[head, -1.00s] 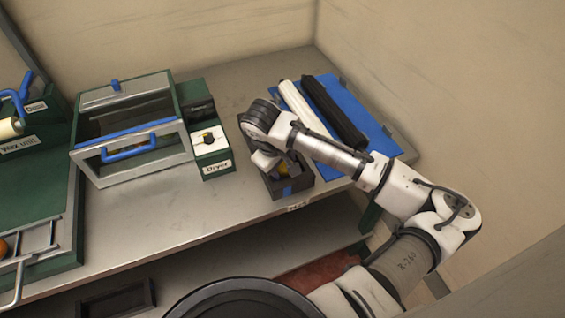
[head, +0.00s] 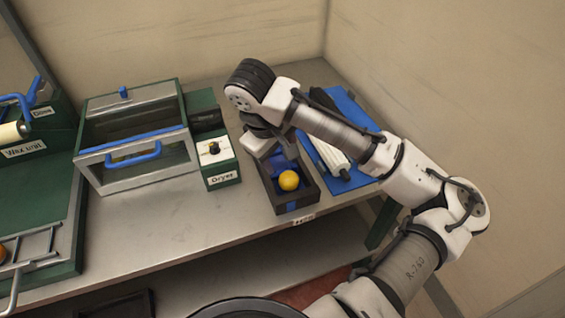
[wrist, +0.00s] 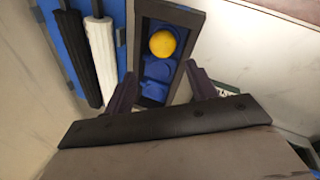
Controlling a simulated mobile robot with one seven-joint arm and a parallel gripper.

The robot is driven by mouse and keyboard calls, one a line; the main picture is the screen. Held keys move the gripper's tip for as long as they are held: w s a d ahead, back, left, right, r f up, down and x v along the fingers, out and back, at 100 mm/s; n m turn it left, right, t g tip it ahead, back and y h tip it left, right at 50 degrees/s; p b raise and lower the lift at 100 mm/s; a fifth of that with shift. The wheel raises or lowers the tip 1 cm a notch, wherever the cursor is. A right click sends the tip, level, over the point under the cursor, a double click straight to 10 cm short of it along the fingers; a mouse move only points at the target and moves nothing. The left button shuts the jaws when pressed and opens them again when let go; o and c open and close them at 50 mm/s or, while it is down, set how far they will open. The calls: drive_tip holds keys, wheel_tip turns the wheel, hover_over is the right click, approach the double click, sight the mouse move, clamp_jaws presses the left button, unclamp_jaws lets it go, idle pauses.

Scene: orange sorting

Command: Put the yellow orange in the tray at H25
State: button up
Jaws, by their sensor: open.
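The yellow orange (head: 289,180) rests in the near end of a dark tray (head: 308,196) with a blue inside. The tray stands near the front edge of the bench, with a small label on the edge in front of it, too small to read surely. In the wrist view the orange (wrist: 163,43) sits in one end of the tray (wrist: 186,17), clear of my gripper (wrist: 160,92). My gripper is open and empty, its two fingers apart near the other end of the tray. In the head view my arm hides the tray's far end.
The dryer (head: 222,177) with its glass-fronted box (head: 135,140) stands left of the tray. A blue mat (head: 352,106) with a white roller (head: 330,157) and a black roller (head: 325,101) lies to the right. Another orange (head: 2,252) is at the far left by the wax unit.

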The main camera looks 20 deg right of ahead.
drive_tip(key=shift+a+r, duration=0.1)
drive_tip(key=shift+r, duration=0.25)
drive_tip(key=shift+a, duration=0.1)
